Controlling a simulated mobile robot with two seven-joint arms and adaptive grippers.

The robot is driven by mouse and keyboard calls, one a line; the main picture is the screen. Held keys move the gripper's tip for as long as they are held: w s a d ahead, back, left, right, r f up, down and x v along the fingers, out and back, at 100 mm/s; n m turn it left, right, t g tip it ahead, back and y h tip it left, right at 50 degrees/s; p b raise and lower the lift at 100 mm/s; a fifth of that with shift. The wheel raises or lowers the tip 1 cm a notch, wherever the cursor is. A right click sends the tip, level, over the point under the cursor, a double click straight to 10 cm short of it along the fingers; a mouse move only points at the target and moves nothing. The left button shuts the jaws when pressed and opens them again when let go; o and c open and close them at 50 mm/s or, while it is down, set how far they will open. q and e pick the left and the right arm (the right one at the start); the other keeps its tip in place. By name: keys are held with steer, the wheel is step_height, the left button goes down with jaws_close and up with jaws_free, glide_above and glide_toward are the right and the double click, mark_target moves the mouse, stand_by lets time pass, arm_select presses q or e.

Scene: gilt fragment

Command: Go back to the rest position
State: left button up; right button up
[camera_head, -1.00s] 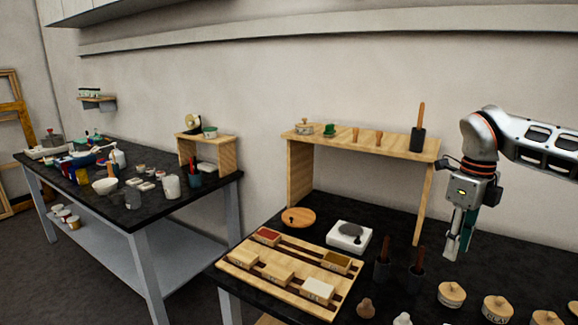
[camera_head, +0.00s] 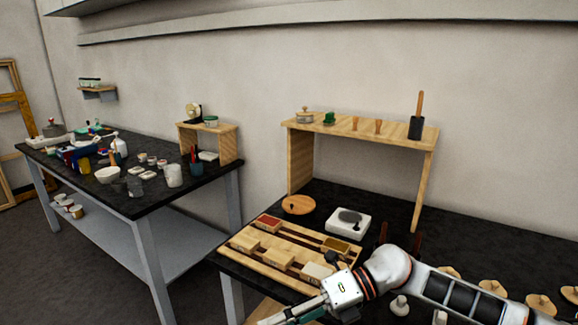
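My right gripper (camera_head: 285,318) shows at the bottom edge of the head view, its arm coming in from the right. Its fingers point down and left, past the front of the wooden rack (camera_head: 255,262). Part of the fingers is cut off by the picture edge, and I cannot tell whether they are open or shut. A dark green part shows beside the fingers. My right arm covers part of the near black table (camera_head: 500,240) and some of the things on it. My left gripper is not in view.
The rack holds several labelled blocks. A round wooden lid (camera_head: 299,205) and a white scale (camera_head: 348,223) lie behind it. A wooden shelf (camera_head: 360,134) carries small tools and a jar. A cluttered second table (camera_head: 150,205) stands left, with a floor gap between.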

steer(key=s+a+r+m+t+y, duration=0.1)
steer(key=a+r+m+y, duration=0.1)
steer(key=a+m+y, duration=0.15)
steer(key=w+d+f+m+t+h, duration=0.3)
steer(key=d+f+m+t, duration=0.2)
steer(key=m+t, duration=0.55)
steer(key=w+d+f+m+t+h, duration=0.25)
steer(key=d+f+m+t, duration=0.4)
steer(key=m, duration=0.75)
steer(key=s+d+f+m+g+h, duration=0.2)
steer(key=s+d+f+m+h, duration=0.2)
steer(key=s+d+f, duration=0.4)
steer(key=s+d+f+m+g+h, duration=0.1)
steer(key=s+d+f+m+h, duration=0.4)
steer(key=f, duration=0.9)
steer(key=s+d+m, duration=0.2)
steer(key=s, duration=0.2)
steer(key=shift+d+g+h, duration=0.3)
steer(key=shift+d+g, duration=0.1)
